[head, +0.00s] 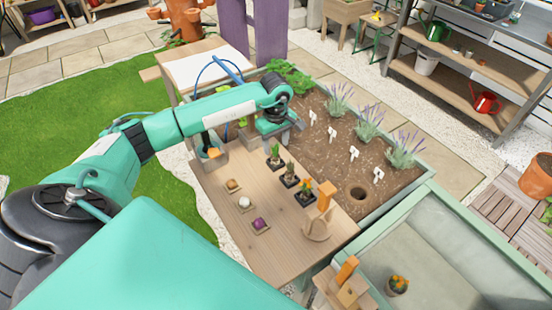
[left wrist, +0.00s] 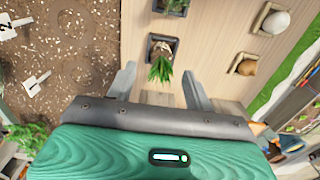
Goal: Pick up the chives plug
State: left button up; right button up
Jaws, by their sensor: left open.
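The chives plug (head: 275,157), a small tuft of thin green leaves, stands in a dark square tray on the wooden table, farthest back of a row of three plugs. In the left wrist view the plug (left wrist: 160,63) lies ahead of the fingertips, roughly centred between them. My left gripper (head: 287,137) is open and empty, just behind and above the plug in the head view; the left wrist view shows its two spread fingers (left wrist: 160,85). I see no contact with the plug. My right gripper is not in view.
Two more plugs (head: 290,178) (head: 306,193) stand close by in the row. Brown, white and purple bulbs (head: 232,185) (head: 244,204) (head: 260,224) sit to the left. A soil bed (head: 345,172) with white markers, lavender and a hole (head: 358,194) borders the table.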

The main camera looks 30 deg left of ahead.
aim_at(275, 156)
pick_arm(q)
jog(key=shift+s+f, duration=0.1)
jog(key=shift+f, duration=0.3)
notch_tip(275, 156, down, 4)
jog(key=shift+d+r+p, duration=0.1)
jog(key=shift+r+p, duration=0.15)
jog(key=shift+p, duration=0.5)
jog(key=shift+f, duration=0.45)
jog(key=c, duration=0.7)
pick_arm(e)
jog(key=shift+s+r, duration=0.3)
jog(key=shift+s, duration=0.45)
